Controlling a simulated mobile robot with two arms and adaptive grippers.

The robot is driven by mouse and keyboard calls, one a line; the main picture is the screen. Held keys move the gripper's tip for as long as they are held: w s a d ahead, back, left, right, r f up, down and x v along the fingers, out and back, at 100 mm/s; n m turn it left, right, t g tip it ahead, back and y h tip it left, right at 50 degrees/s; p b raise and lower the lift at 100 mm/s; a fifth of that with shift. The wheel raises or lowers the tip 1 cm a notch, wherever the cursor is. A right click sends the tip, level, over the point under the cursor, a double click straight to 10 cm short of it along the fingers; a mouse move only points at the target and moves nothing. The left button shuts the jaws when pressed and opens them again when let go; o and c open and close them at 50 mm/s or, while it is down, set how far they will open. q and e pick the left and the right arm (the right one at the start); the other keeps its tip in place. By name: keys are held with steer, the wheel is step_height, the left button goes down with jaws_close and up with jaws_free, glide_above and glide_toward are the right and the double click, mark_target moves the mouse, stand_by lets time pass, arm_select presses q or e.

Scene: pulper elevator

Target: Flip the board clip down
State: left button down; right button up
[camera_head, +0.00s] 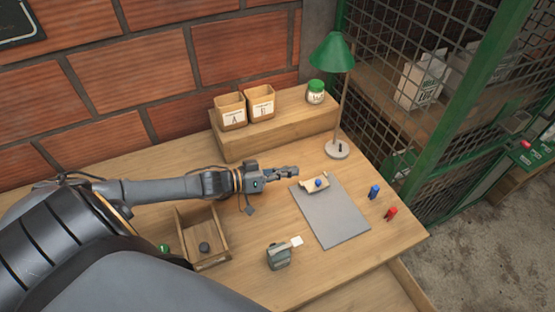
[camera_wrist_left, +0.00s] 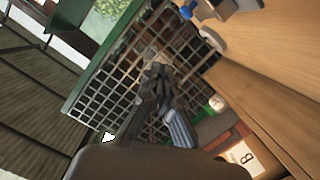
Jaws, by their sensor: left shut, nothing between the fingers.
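The grey board (camera_head: 330,213) lies flat on the wooden desk. Its tan clip (camera_head: 313,186) is at the board's far edge, with a small blue piece (camera_head: 319,183) on it. How far the clip is tilted is too small to tell. My left gripper (camera_head: 296,172) reaches in from the left, shut and empty. Its tips are just beyond the clip and appear apart from it. The wrist view shows the gripper (camera_wrist_left: 156,72) in front of the green mesh, and part of a silver and blue thing at the top. My right gripper is not in view.
A green lamp (camera_head: 334,54), labelled boxes (camera_head: 262,104) and a green-lidded jar (camera_head: 316,92) stand at the back. Blue (camera_head: 374,192) and red (camera_head: 390,213) pieces are right of the board. A tray (camera_head: 216,232) and a small grey device (camera_head: 279,258) are in front.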

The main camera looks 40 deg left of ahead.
arm_select(q)
steer(key=shift+v, duration=1.7)
steer(key=shift+d, duration=0.15)
